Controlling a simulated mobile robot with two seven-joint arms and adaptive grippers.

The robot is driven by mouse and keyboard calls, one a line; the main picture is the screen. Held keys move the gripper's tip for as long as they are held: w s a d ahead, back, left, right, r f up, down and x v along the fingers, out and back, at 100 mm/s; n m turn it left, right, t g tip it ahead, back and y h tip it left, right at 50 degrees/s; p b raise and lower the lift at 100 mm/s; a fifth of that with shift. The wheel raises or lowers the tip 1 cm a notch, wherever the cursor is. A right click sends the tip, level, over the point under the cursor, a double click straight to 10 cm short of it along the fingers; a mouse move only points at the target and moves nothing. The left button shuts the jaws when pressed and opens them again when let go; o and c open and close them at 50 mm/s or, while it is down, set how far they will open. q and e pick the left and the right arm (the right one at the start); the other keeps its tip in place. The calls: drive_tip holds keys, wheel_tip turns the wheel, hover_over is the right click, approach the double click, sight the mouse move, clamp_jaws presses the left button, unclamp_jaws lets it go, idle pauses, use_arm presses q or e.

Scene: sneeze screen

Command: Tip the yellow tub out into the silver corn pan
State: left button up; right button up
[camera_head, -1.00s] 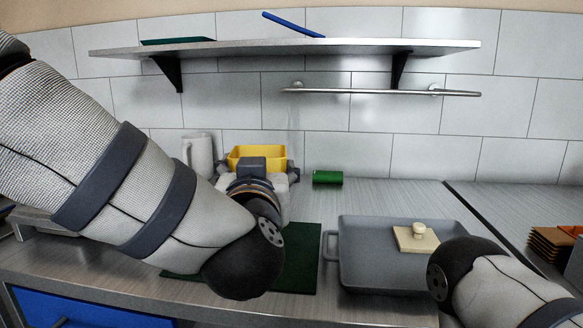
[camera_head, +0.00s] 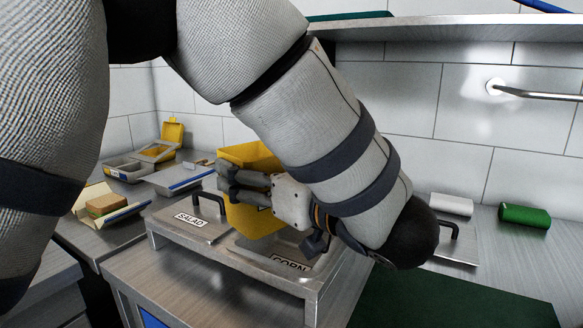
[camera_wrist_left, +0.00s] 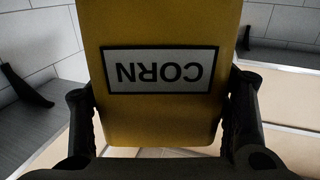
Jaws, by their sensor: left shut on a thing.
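The yellow tub (camera_head: 252,212) is in my left gripper (camera_head: 247,187), above the serving unit and over the silver corn pan (camera_head: 264,257). The pan has a CORN label at its front edge. In the left wrist view, the tub (camera_wrist_left: 160,120) fills the middle, its CORN label upside down, with a finger of my left gripper (camera_wrist_left: 162,112) on each side. The tub looks close to upright in the head view; its exact tilt is hard to tell. Its contents do not show, and the tub and gripper hide much of the pan. My right gripper is not in view.
A covered SALAD pan (camera_head: 193,221) with a black handle sits left of the corn pan. A handled lid (camera_head: 456,245) lies at right, near a green roll (camera_head: 524,215) and a white cylinder (camera_head: 450,204). An open box with a sandwich (camera_head: 106,204) stands at left.

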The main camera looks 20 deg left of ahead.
use_arm(q)
drive_tip(key=shift+s+d+f, duration=0.1)
drive_tip(key=shift+s+f, duration=0.15)
drive_tip(key=shift+f, duration=0.6)
wheel_tip(320, 180, down, 2)
drive_tip(key=shift+s+r+m, duration=0.1)
drive_tip(key=shift+r+m, duration=0.1)
drive_tip(key=shift+m, duration=0.4)
drive_tip(key=shift+s+r+m, duration=0.1)
drive_tip(key=shift+r+m, duration=0.05)
drive_tip(key=shift+m, duration=0.45)
drive_tip(key=m, duration=0.2)
drive_tip(key=shift+s+a+m, duration=0.2)
drive_tip(key=shift+m, duration=0.2)
drive_tip(key=shift+s+f+m, duration=0.1)
drive_tip(key=shift+f+m, duration=0.1)
drive_tip(key=shift+m, duration=1)
drive_tip(key=shift+f, duration=0.1)
drive_tip(key=shift+f+m, duration=0.1)
drive_tip(key=shift+m, duration=0.2)
drive_tip(key=shift+w+f+m, duration=0.2)
drive_tip(key=shift+f+m, duration=0.75)
drive_tip(key=shift+m, duration=0.35)
